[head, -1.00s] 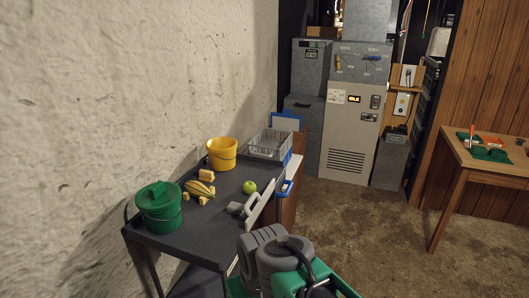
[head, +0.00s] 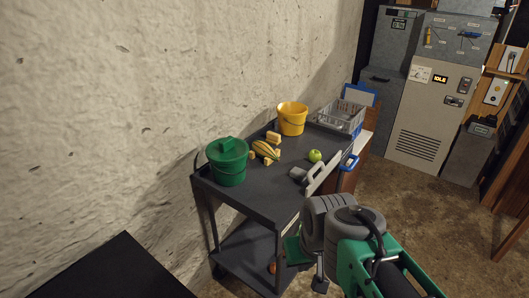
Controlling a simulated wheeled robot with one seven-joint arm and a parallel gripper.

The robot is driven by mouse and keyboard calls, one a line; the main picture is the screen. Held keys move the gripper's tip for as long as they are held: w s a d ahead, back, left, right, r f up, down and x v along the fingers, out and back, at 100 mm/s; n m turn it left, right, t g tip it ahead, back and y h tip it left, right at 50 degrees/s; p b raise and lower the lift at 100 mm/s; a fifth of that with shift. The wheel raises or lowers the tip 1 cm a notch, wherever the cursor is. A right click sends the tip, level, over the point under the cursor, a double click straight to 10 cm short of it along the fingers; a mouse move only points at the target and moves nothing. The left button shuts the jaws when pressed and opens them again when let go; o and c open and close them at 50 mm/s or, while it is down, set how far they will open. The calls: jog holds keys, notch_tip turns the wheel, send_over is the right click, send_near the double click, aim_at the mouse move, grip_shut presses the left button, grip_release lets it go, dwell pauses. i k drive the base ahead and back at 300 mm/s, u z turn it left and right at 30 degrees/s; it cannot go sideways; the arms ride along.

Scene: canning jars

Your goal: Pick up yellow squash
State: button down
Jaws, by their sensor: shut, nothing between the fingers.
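A yellow squash with dark green stripes (head: 266,150) lies on the top of the dark cart (head: 262,192), between the green bucket and the yellow bucket. Several small plain yellow pieces (head: 274,137) lie close around it; whether they touch it is hard to tell. My arm is folded at the lower right, in front of the cart and well short of the squash. My gripper cannot be made out; only arm links show.
On the cart stand a lidded green bucket (head: 227,162), a yellow bucket (head: 292,118), a green apple (head: 315,156) and a grey-handled item (head: 306,175). A grey wire basket (head: 341,116) stands behind. The rough wall runs along the cart's far side. A black surface (head: 115,272) is at lower left.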

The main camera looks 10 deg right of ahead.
aim_at(262, 148)
jog(key=z, duration=1.35)
jog(key=i, duration=2.3)
jog(key=u, duration=4.95)
